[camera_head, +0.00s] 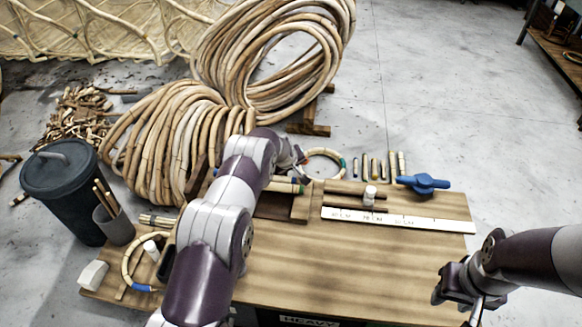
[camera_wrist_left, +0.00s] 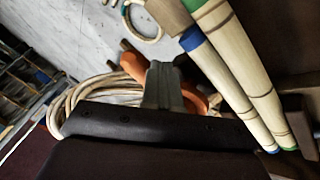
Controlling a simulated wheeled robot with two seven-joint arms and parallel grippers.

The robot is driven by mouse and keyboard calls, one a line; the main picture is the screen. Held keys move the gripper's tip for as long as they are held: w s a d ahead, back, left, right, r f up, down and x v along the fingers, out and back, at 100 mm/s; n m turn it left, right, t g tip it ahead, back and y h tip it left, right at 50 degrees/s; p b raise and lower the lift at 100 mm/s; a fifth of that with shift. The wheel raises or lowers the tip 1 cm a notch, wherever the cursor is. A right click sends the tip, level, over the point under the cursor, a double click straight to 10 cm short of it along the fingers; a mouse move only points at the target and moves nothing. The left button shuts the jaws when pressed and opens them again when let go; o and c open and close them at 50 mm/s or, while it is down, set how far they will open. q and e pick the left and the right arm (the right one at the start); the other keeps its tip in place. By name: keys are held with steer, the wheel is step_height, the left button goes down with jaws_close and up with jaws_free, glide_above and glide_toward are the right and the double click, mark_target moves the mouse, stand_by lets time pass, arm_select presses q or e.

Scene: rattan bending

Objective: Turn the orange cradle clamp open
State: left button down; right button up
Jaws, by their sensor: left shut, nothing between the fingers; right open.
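The orange cradle clamp (camera_wrist_left: 195,100) shows in the left wrist view, partly hidden behind my left gripper (camera_wrist_left: 163,86). That gripper is shut and empty, with its grey fingers in front of or against the orange part; I cannot tell whether they touch. In the head view my left arm reaches over the bench and hides most of the clamp and the gripper. Rattan poles (camera_wrist_left: 232,75) with blue and green bands lie right of the fingers in the wrist view. My right gripper (camera_head: 465,287) is open and empty at the bench's right edge.
The wooden bench (camera_head: 330,270) has a clear front middle. A white ruler (camera_head: 398,219), a small white bottle (camera_head: 370,195) and a blue clamp-like tool (camera_head: 424,183) lie at the right. A dark bin (camera_head: 65,190) stands left. Rattan coils (camera_head: 165,135) lie behind.

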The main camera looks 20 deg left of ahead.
arm_select(q)
steer(key=shift+w+d, duration=0.2)
steer(key=shift+w, duration=0.3)
steer(key=shift+w+r, duration=0.15)
